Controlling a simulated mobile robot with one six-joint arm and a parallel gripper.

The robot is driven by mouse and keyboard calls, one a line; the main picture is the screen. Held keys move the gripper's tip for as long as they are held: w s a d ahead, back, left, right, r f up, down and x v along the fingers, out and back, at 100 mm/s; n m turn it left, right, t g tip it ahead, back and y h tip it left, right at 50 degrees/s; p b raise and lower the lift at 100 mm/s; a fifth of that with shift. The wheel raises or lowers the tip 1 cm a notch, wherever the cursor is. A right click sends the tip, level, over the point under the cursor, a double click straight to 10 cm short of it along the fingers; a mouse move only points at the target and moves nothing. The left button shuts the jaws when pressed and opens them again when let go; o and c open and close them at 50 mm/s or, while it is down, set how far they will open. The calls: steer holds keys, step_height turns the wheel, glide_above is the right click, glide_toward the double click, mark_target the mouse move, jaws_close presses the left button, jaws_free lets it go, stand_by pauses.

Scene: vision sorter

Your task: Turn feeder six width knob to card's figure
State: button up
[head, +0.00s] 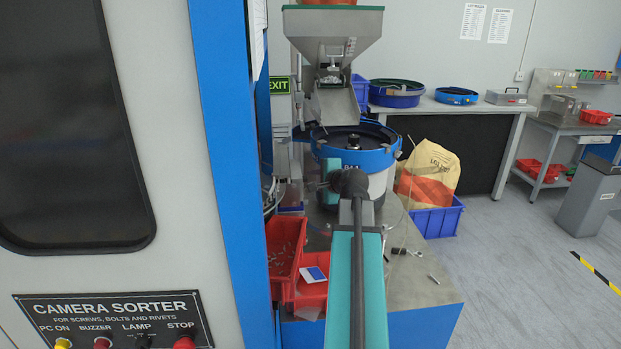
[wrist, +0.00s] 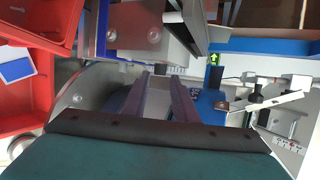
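The blue vibratory bowl feeder (head: 376,160) stands beyond my arm in the head view, with partly hidden lettering on its side. In the wrist view a black knob-like part (wrist: 257,92) sits by a pale metal bar at the right; I cannot tell whether it is the width knob. A small blue and white card (head: 315,273) lies at the red bin; it also shows in the wrist view (wrist: 16,71), no figure readable. My gripper (wrist: 158,88) points toward the feeder's machinery, its two fingers apart with nothing seen between them. In the head view my arm hides it.
The camera sorter cabinet (head: 150,200) closes off the left. A steel hopper (head: 333,30) hangs over the bowl. A red bin (head: 286,240) with small metal parts and loose pieces (head: 399,251) lie on the bench. A blue crate (head: 437,222) stands behind.

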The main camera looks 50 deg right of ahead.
mark_target(305, 179)
steer(key=shift+p+x, duration=0.3)
steer(key=shift+x, duration=1.45)
steer(key=shift+f, duration=0.1)
jaws_close()
